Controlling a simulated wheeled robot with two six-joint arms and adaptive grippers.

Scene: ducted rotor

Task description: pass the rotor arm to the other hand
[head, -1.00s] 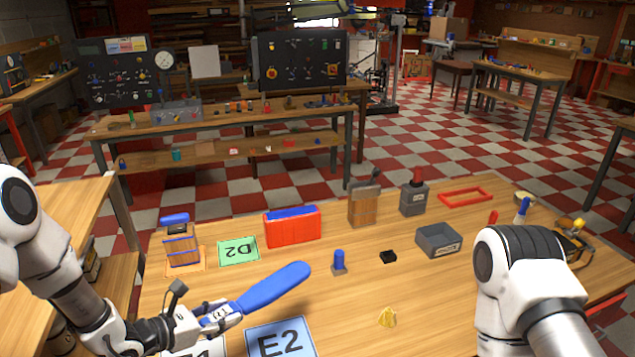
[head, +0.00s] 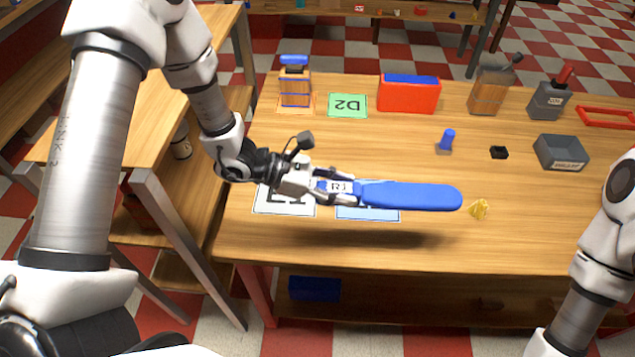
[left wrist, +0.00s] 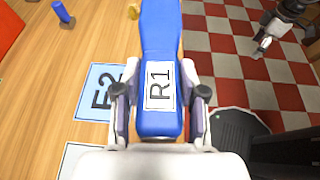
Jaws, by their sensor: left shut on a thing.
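The rotor arm (head: 410,195) is a long blue paddle with a white label. My left gripper (head: 348,192) is shut on its labelled end and holds it level above the table, with its rounded end pointing right. In the left wrist view the rotor arm (left wrist: 158,35) runs away between the two fingers (left wrist: 160,112), and its label reads R1. My right arm shows at the right edge of the head view, its gripper out of frame. My right gripper (left wrist: 272,35) shows small at the top right of the left wrist view, apart from the rotor arm; its opening is unclear.
The E2 card (head: 368,214) lies under the rotor arm. A yellow piece (head: 479,209) sits just beyond its tip. A blue peg (head: 447,139), black block (head: 499,152), grey bin (head: 562,152) and red box (head: 409,94) stand behind. The table front right is clear.

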